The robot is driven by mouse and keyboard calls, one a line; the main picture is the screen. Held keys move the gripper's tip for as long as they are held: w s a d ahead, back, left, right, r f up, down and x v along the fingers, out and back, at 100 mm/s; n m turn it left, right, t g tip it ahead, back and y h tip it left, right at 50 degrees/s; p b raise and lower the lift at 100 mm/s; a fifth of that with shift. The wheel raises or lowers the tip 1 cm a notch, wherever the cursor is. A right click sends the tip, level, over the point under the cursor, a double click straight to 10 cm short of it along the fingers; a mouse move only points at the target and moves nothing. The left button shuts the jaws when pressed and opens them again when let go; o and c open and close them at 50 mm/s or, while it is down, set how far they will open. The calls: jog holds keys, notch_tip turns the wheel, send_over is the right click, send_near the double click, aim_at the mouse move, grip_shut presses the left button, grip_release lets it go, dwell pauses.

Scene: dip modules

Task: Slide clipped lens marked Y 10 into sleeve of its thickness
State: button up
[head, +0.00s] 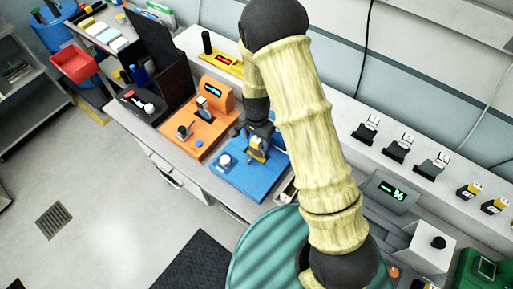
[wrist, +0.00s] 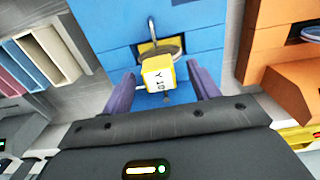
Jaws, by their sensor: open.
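The yellow clip (wrist: 160,74) carries a white label reading Y 10 in the wrist view. A grey, rounded lens rim (wrist: 160,45) shows just beyond it, over an opening in the blue station (wrist: 105,20). In the head view the yellow clip (head: 257,154) is on the blue station (head: 229,181), partly covered by my gripper. My gripper (wrist: 163,90) is open, with one purple finger on each side of the clip. I cannot tell whether the fingers touch it. Pastel slabs (wrist: 40,57), perhaps sleeves, lie left in the wrist view; their thicknesses are unreadable.
An orange station (head: 197,132) with a display stands beside the blue one. A dark station (head: 140,108) is farther left. Several clips, including a yellow one (head: 470,190), stand on the right ledge. A teal ribbed drum (head: 262,255) is in front.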

jog(key=shift+f, duration=0.95)
jog(key=shift+s, duration=0.1)
grip_shut()
